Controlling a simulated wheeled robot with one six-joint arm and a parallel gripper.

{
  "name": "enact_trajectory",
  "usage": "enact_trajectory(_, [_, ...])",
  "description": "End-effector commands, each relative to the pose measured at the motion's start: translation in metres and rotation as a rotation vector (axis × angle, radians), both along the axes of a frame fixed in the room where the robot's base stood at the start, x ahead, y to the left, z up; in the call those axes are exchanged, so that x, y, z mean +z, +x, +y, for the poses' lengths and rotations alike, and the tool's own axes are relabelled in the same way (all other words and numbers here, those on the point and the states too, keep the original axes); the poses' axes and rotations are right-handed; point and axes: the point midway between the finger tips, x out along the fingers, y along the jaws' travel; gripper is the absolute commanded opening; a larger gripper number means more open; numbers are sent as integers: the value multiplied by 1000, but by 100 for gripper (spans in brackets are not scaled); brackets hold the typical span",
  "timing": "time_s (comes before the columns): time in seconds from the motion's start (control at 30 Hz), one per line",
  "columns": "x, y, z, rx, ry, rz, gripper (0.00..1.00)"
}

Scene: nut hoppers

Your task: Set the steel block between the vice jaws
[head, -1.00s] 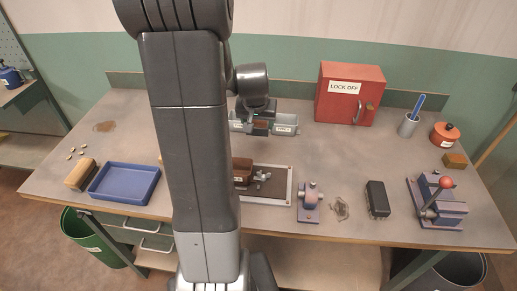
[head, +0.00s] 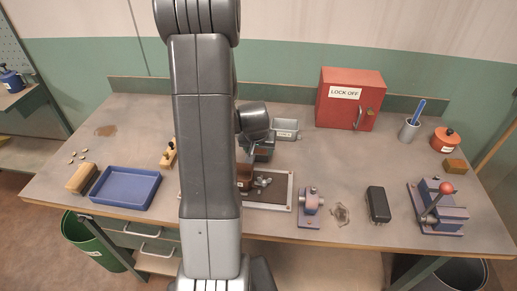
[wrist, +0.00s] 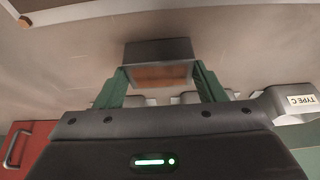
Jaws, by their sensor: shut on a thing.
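My gripper (wrist: 160,88) is shut on a dark grey block (wrist: 158,52) with a brown lower face; it hangs between the green fingers. I cannot tell from its looks whether this is the steel block. In the head view my gripper (head: 262,152) is above the bench middle, behind the brown box (head: 244,177), and the arm partly hides it. A blue-purple vice (head: 440,212) with a red-knobbed lever stands at the bench's right front, well away from my gripper. Its jaw gap is too small to make out.
A grey bin (head: 286,128) stands behind my gripper. A small blue fixture (head: 310,205) and a black case (head: 378,204) lie between the board (head: 282,198) and the vice. A red cabinet (head: 348,98) stands at the back.

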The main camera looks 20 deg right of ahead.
Motion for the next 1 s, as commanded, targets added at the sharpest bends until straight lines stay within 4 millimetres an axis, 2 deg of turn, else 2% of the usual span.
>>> enact_trajectory(0.17, [-3,1,0,0,-1,-3,22])
enact_trajectory(0.2, [-3,0,0,0,0,-1,69])
enact_trajectory(0.3, [-3,0,0,0,0,0,85])
enact_trajectory(0.57, [-2,0,0,0,0,0,85])
enact_trajectory(0.73, [5,-1,1,-1,-1,-2,85])
enact_trajectory(1.0, [42,-14,7,-1,-1,-5,85])
